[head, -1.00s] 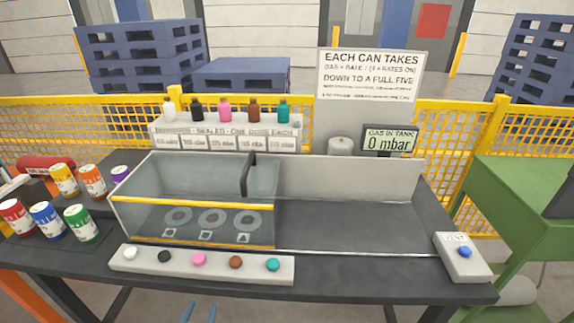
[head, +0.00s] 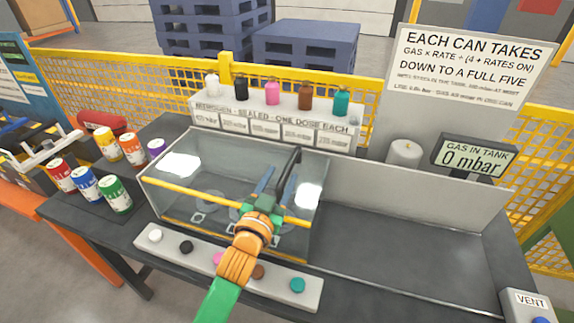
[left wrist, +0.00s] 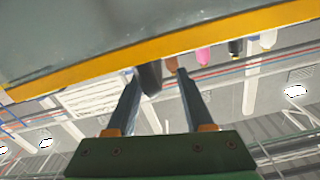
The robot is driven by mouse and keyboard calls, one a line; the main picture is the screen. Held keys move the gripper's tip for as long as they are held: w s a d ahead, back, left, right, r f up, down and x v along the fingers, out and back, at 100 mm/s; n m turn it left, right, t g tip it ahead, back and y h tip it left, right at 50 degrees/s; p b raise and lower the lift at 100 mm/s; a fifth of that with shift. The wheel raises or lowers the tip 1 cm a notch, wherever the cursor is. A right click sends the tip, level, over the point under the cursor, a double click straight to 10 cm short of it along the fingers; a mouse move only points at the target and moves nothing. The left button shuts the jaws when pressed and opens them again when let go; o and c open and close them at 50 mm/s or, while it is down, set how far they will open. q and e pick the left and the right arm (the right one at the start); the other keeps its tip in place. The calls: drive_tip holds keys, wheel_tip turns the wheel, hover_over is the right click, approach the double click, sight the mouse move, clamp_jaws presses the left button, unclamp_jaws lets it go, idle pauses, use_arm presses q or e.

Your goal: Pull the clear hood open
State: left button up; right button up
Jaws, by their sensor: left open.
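The clear hood (head: 185,194), a transparent box with a yellow edge strip, covers the left part of the bench tray. Its dark upright handle (head: 291,161) is at its right end. My left gripper (head: 278,180) reaches over the hood's front edge from below, with its blue-grey fingers apart near the handle. In the left wrist view, the dark handle (left wrist: 150,76) shows between the two open fingertips (left wrist: 159,75), below the hood's yellow edge (left wrist: 190,38). I cannot tell whether either finger touches it. My right gripper is out of view.
A button strip (head: 172,250) lies in front of the hood, partly behind my arm. Several cans (head: 88,187) stand to its left, and a shelf with small bottles (head: 272,95) is behind. The tray's right part (head: 400,245) is clear. A vent box (head: 527,302) is at right.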

sight(287, 168)
use_arm(q)
drive_tip(key=x, duration=0.4)
drive_tip(key=shift+w+d+f, duration=0.15)
drive_tip(key=shift+w+f, duration=0.2)
drive_tip(key=shift+w, duration=0.05)
drive_tip(key=shift+s+r, duration=0.1)
drive_tip(key=shift+s, duration=0.1)
clamp_jaws()
idle(0.9)
